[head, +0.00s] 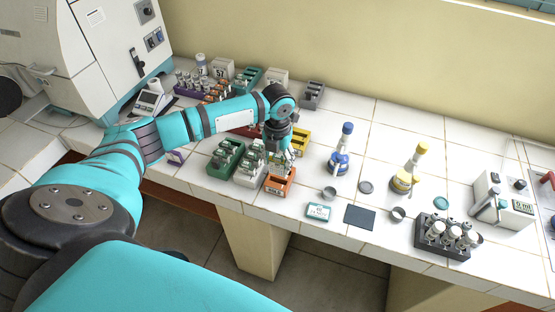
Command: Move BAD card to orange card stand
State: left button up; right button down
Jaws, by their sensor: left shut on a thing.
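My left gripper (279,160) reaches down from the left over the orange card stand (281,183) near the front edge of the bench. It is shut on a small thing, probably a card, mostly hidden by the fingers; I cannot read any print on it. I cannot tell whether this thing touches the orange stand. My right gripper is not in view.
A green rack (225,158) and a white rack (247,176) stand just left of the orange stand, and a yellow rack (299,141) behind it. A teal-edged label (319,211), a dark mat (360,217) and a blue bottle (341,158) are to the right.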

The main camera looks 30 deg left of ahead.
aim_at(277, 174)
pick_arm(q)
jog(key=shift+f+b, duration=0.85)
jog(key=shift+f, duration=0.1)
jog(key=shift+f+b, duration=0.6)
jog(key=shift+f, duration=0.6)
jog(key=shift+f+b, duration=0.65)
jog(key=shift+f, duration=0.5)
jog(key=o, duration=1)
